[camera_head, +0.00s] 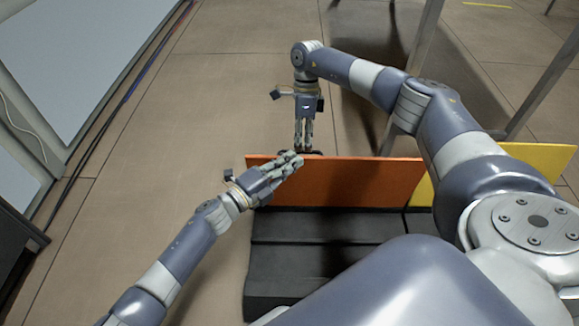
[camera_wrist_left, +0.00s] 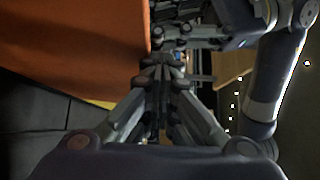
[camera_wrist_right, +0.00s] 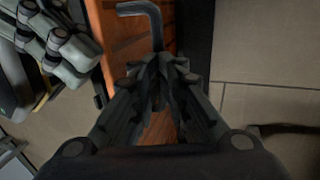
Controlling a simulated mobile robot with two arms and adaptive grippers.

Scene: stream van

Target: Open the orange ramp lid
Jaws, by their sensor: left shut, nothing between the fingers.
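The orange ramp lid (camera_head: 345,183) stands raised on edge, roughly upright, behind the black ramp base (camera_head: 300,227). It also fills the upper left of the left wrist view (camera_wrist_left: 75,45) and shows as a strip in the right wrist view (camera_wrist_right: 130,45). A grey bent handle (camera_wrist_right: 153,25) runs to my right fingertips. My right gripper (camera_head: 304,148) points down at the lid's far side, near its left top corner, shut on this handle. My left gripper (camera_head: 297,161) is shut and empty at the lid's near side, by the same corner; its exact contact with the lid is unclear.
A yellow lid (camera_head: 535,163) stands to the right of the orange one. Metal legs (camera_head: 540,85) rise at the back right. Cables (camera_head: 112,118) run along the left wall. The tiled floor (camera_head: 215,100) left of and behind the lid is open.

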